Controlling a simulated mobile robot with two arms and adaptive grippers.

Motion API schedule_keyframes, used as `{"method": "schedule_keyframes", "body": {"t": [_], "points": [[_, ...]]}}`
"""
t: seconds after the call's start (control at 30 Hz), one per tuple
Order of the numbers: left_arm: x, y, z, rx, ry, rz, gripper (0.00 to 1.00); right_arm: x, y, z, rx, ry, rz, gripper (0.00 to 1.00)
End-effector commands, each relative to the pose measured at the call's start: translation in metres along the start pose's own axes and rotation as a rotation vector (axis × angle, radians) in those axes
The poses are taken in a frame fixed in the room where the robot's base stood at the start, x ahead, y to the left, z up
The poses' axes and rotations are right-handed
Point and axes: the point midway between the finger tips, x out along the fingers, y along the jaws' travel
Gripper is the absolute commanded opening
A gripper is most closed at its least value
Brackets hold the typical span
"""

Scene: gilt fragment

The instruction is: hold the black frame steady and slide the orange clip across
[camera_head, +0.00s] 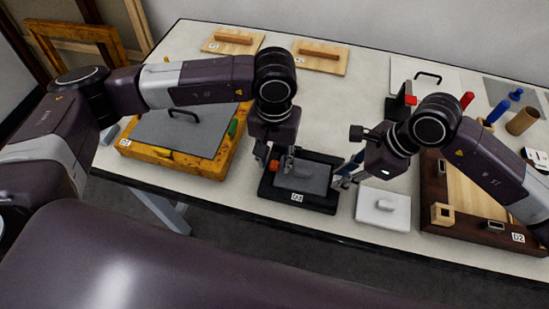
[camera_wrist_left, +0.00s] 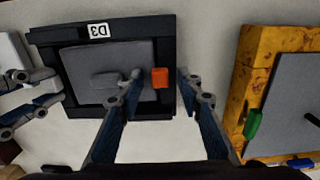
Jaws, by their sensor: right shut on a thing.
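The black frame (camera_head: 320,207), labelled D3, lies near the table's front edge with a grey panel (camera_head: 312,178) and raised grey handle inside. It also shows in the left wrist view (camera_wrist_left: 45,36). The orange clip (camera_head: 274,166) sits on the frame's left side bar; in the left wrist view the clip (camera_wrist_left: 160,78) is between my left fingers. My left gripper (camera_head: 281,158) points down, open, one finger over the panel and one by the frame's outer edge. My right gripper (camera_head: 341,179) is shut on the frame's right side; its fingers also show in the left wrist view (camera_wrist_left: 45,98).
A yellow frame (camera_head: 222,163) with grey panel and green clip lies to the left. A white plate with a handle (camera_head: 382,212) is close on the right, beside a dark brown frame (camera_head: 470,233) labelled D2. Wooden boards (camera_head: 232,42) and pegs stand further back.

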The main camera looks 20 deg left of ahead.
Motion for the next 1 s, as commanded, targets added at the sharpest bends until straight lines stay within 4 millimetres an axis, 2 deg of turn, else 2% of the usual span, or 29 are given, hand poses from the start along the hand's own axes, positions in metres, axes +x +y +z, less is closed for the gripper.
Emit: {"method": "schedule_keyframes", "body": {"t": [0.2, 0.5, 1.0], "points": [[0.0001, 0.0001, 0.0000, 0.001, 0.000, 0.000, 0.32, -0.0003, -0.0002, 0.0004, 0.000, -0.001, -0.001, 0.00], [-0.0002, 0.0000, 0.0000, 0.001, 0.000, 0.000, 0.00, -0.0003, -0.0002, 0.0004, 0.000, -0.001, -0.001, 0.00], [-0.0005, 0.0054, 0.0000, 0.002, 0.001, 0.000, 0.00, -0.0002, -0.0001, 0.0003, 0.000, -0.001, 0.000, 0.00]]}}
